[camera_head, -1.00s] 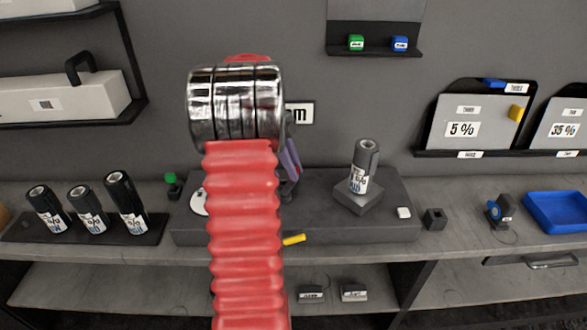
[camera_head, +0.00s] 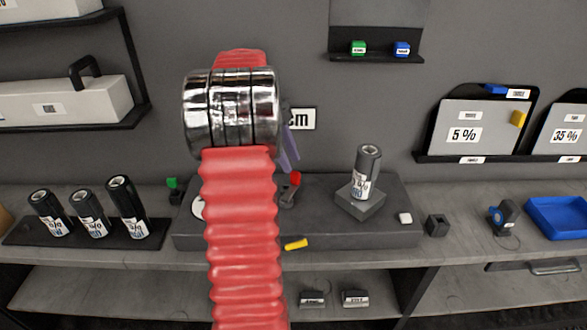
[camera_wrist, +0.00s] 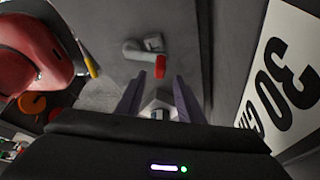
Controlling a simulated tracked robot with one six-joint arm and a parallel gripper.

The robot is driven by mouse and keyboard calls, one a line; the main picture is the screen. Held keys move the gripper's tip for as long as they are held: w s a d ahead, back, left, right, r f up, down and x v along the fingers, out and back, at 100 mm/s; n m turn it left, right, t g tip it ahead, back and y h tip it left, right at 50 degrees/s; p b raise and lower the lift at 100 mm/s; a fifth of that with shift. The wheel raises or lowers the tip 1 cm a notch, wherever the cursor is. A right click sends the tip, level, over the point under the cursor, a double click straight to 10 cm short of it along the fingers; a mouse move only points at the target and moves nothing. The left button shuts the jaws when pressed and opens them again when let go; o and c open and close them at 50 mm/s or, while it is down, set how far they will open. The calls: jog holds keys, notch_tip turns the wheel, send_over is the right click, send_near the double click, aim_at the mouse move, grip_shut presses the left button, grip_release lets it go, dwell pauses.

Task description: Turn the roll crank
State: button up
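The roll crank (camera_head: 290,190) is a small grey arm with a red knob, on the dark grey bench unit (camera_head: 325,220). In the wrist view the crank (camera_wrist: 142,50) lies beyond my fingertips, with its red knob toward them and apart from them. My gripper (camera_head: 291,150) shows in the head view as purple fingers behind my arm, above the crank. In the wrist view my gripper (camera_wrist: 158,92) has its two fingers spread, with the crank not between them. A grey film roll (camera_head: 366,172) stands on a block right of the crank.
Several dark rolls (camera_head: 88,212) stand at the left. A yellow piece (camera_head: 296,244) shows at the unit's front edge. A white sign (camera_head: 301,118) is on the wall close behind my gripper. A blue tray (camera_head: 560,215) is far right.

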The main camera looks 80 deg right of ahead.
jog(key=v, duration=0.6)
jog(key=shift+r, duration=0.3)
jog(key=shift+w, duration=0.1)
dwell(0.3)
jog(key=w+a+r+n+t+h, duration=0.2)
jog(key=w+a+n, duration=0.75)
jog(key=a, duration=0.35)
jog(key=w+a+r+n+t+h, duration=0.1)
jog(key=w+a+r+n+t, duration=0.15)
jog(key=w+a+n, duration=0.75)
jog(key=s+a+f+n+t+y, duration=0.1)
jog(key=a+f+n+t, duration=0.1)
jog(key=a+n, duration=0.7)
jog(key=s+a+f+n+t+y, duration=0.1)
jog(key=a+f+n+t, duration=0.2)
jog(key=a+n, duration=0.7)
jog(key=a+f, duration=0.1)
jog(key=a, duration=1.3)
jog(key=shift+s+a, duration=0.2)
jog(key=shift+s, duration=0.05)
